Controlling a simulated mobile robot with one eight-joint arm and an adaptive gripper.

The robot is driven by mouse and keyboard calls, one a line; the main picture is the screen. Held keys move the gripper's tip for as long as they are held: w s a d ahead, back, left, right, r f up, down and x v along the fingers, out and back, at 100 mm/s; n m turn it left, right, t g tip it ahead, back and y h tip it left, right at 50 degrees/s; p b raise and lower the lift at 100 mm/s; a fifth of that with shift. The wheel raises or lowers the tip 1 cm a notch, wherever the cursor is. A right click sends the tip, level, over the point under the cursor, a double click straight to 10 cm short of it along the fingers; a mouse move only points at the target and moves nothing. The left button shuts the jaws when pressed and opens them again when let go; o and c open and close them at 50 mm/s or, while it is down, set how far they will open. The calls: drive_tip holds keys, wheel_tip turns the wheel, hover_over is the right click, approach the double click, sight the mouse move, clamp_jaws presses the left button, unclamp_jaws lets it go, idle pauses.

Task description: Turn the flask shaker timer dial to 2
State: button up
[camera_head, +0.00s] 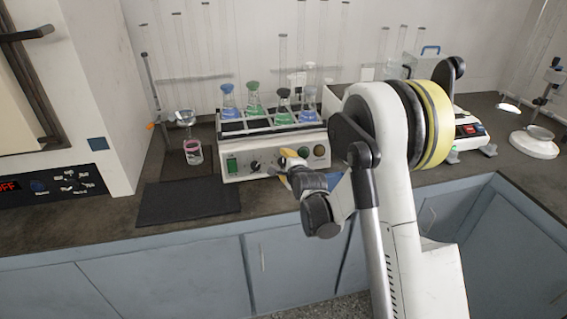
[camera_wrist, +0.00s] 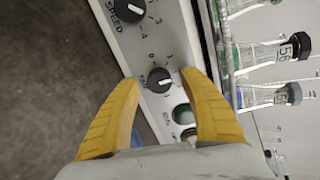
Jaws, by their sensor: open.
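The flask shaker (camera_head: 234,170) is a white box on the bench with a rack of flasks on top. Its timer dial (camera_wrist: 159,79) is a small black knob with a white pointer mark, on the front panel with printed numbers around it. The pointer's exact setting is too small to read surely. My gripper (camera_wrist: 161,76) is open, its yellow fingertips on either side of the timer dial. Contact between fingers and dial cannot be told. In the head view my gripper (camera_head: 291,157) is at the shaker's front panel and covers part of it.
The larger SPEED dial (camera_wrist: 128,8) is beside the timer dial on the same panel. Round buttons (camera_wrist: 184,114) are on its other side. Flasks with coloured liquid (camera_head: 283,107) stand in the rack. A beaker (camera_head: 193,152) and a dark mat (camera_head: 188,201) are to the left.

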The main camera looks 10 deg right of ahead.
drive_tip(key=v, duration=1.1)
drive_tip(key=s+a+r+n+g, duration=0.1)
drive_tip(key=s+r+n+g, duration=0.1)
drive_tip(key=s+r+n, duration=0.3)
drive_tip(key=s+r+n+g, duration=0.1)
drive_tip(key=s+r+n, duration=0.1)
drive_tip(key=s+n, duration=0.35)
drive_tip(key=s+n+g, duration=0.3)
drive_tip(key=s+n, duration=0.6)
drive_tip(key=s, duration=1.1)
drive_tip(key=shift+s+d+g, duration=0.2)
drive_tip(key=shift+s+g, duration=0.1)
drive_tip(key=shift+r, duration=0.1)
